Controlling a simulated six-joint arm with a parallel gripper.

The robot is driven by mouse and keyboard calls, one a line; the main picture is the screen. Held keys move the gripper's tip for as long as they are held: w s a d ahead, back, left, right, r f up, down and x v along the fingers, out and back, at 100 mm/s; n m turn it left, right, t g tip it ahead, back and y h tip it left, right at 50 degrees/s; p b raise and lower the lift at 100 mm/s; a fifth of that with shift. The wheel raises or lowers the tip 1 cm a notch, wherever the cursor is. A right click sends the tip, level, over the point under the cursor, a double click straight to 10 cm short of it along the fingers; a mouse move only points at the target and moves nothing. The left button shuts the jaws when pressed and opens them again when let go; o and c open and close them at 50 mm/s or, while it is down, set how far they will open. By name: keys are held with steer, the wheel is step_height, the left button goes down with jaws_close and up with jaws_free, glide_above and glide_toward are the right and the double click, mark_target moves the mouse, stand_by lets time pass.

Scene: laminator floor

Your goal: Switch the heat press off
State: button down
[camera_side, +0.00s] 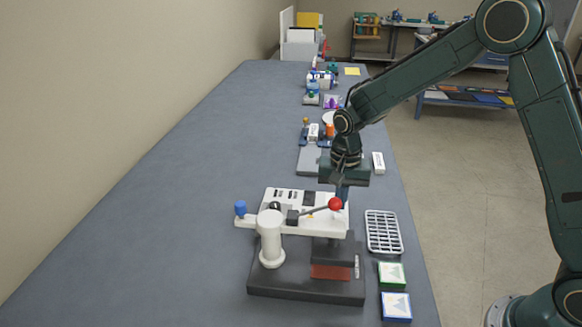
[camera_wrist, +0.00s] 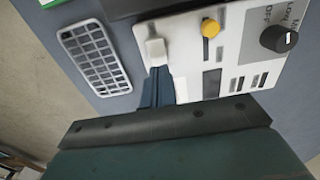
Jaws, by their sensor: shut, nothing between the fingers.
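The heat press stands at the front of the bench, with a black base (camera_side: 300,284), a white post (camera_side: 271,240) and a white head (camera_side: 318,224). A lever with a red ball (camera_side: 335,203) crosses the head. In the wrist view, the white panel (camera_wrist: 222,70) carries a black dial (camera_wrist: 282,38) with a white mark, printed words including OFF beside it, and a yellow knob (camera_wrist: 210,28). My gripper (camera_side: 342,196) points down at the head's right end, by the red ball. Its fingers (camera_wrist: 157,80) are shut and empty, close to a small white block (camera_wrist: 155,48); contact is unclear.
A grey wire rack (camera_side: 383,232) lies right of the press, also in the wrist view (camera_wrist: 95,58). Green (camera_side: 391,273) and blue (camera_side: 396,305) edged packs lie in front of it. Several small items stand farther back. The bench's left side (camera_side: 170,220) is clear.

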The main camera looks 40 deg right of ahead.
steer(key=shift+f, duration=1)
steer(key=shift+f, duration=0.15)
steer(key=shift+s+a, duration=0.1)
steer(key=shift+s+a+r, duration=0.25)
steer(key=shift+s+a, duration=0.15)
steer(key=shift+s, duration=0.05)
